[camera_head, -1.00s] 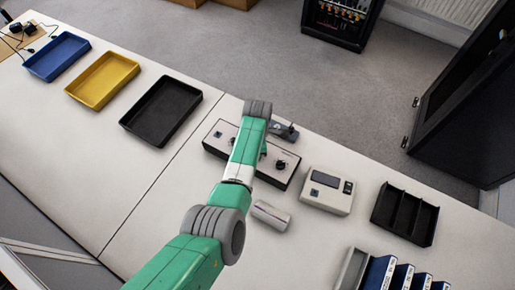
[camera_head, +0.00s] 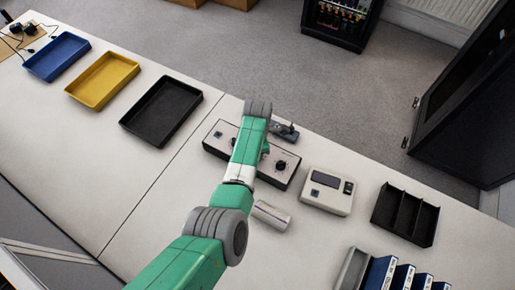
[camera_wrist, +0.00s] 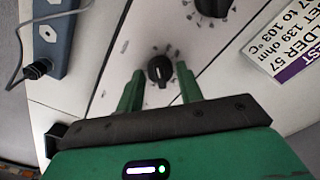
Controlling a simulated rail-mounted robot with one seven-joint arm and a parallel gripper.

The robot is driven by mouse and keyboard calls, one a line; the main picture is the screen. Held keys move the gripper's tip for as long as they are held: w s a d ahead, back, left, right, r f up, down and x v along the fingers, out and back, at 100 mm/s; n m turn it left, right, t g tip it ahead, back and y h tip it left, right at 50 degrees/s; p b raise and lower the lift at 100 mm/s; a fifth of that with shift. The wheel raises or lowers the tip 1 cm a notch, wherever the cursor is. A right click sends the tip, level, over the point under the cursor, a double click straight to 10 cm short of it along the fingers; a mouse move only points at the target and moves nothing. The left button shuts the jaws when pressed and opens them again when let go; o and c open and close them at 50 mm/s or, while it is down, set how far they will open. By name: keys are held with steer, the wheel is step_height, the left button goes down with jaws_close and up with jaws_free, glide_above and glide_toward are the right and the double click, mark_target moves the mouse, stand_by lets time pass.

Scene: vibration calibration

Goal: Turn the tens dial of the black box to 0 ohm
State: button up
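The black box (camera_head: 209,143) has dark sides and a pale top panel with dials, and stands at the back of the table in the head view. My arm covers its middle there. In the wrist view a black round dial (camera_wrist: 159,71) with printed marks around it lies between the tips of my gripper (camera_wrist: 160,76). The two green fingers are apart, one on each side of the dial, with pale panel visible between dial and fingers. I cannot tell how far down the tips reach. Another dial (camera_wrist: 213,6) shows at the top edge. The digits are too small to read.
A white meter (camera_head: 326,190) stands right of the box. A small pale block (camera_head: 271,215) lies in front. A grey socket strip (camera_wrist: 56,40) with a plug is beside the box. A printed label card (camera_wrist: 283,45) shows at upper right in the wrist view. A black tray (camera_head: 162,110) stands left.

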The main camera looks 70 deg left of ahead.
steer(key=shift+o, duration=1.2)
step_height(320, 180, up, 8)
steer(key=shift+f+p, duration=0.1)
steer(key=shift+p, duration=1.05)
